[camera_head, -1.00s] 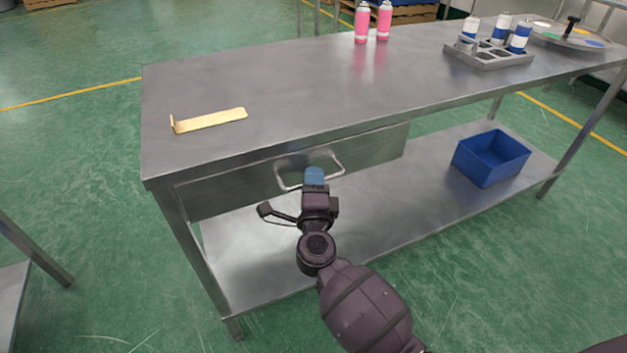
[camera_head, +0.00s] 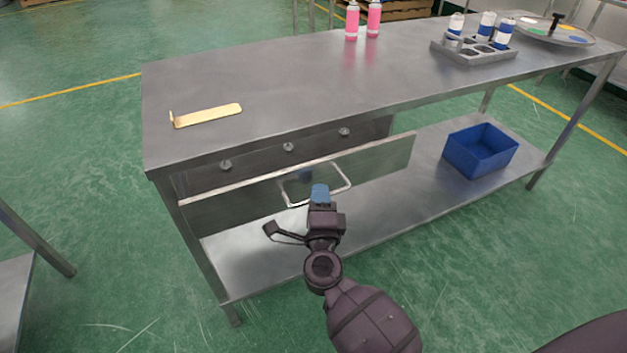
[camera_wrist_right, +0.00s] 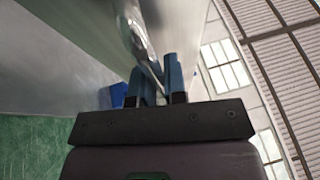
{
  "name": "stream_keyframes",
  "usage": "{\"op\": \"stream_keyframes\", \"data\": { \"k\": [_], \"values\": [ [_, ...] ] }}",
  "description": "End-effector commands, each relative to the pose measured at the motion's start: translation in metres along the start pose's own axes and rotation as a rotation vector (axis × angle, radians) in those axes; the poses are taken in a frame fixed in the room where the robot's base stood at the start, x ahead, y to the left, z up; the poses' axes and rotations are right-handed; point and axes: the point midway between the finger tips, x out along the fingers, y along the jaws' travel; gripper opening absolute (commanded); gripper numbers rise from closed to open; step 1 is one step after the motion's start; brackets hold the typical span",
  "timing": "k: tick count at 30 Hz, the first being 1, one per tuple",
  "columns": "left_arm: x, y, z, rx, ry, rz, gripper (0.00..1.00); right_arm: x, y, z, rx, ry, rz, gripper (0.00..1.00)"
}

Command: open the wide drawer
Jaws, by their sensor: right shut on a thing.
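The wide drawer (camera_head: 385,160) under the metal table is part way out, with a gap between its front and the table edge. Its bent metal handle (camera_head: 348,178) sits in the middle of the drawer front. My right gripper (camera_head: 320,190) is at the handle, its blue fingers shut on the handle bar. In the right wrist view, the handle (camera_wrist_right: 135,35) runs down between the two blue fingers (camera_wrist_right: 158,82). My left gripper is not in view.
Several round knobs (camera_head: 288,147) show in the gap behind the drawer front. A blue bin (camera_head: 480,152) stands on the lower shelf.

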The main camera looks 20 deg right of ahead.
Motion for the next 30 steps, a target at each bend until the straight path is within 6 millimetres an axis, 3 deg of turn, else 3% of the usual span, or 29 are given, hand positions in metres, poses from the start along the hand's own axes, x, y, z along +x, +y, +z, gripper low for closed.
{"op": "stream_keyframes", "data": {
  "k": [1,18,24,30],
  "values": [
    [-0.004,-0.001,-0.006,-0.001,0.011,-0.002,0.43,-0.011,-0.008,-0.005,0.002,0.001,-0.003,0.00],
    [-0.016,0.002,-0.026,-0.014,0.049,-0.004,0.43,-0.143,-0.031,-0.059,0.000,-0.001,0.000,0.00],
    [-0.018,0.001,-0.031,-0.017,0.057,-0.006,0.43,-0.175,-0.037,-0.072,0.000,-0.002,0.000,0.00],
    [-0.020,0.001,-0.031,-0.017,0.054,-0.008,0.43,-0.193,-0.040,-0.079,0.001,-0.001,-0.001,0.00]
  ]
}}
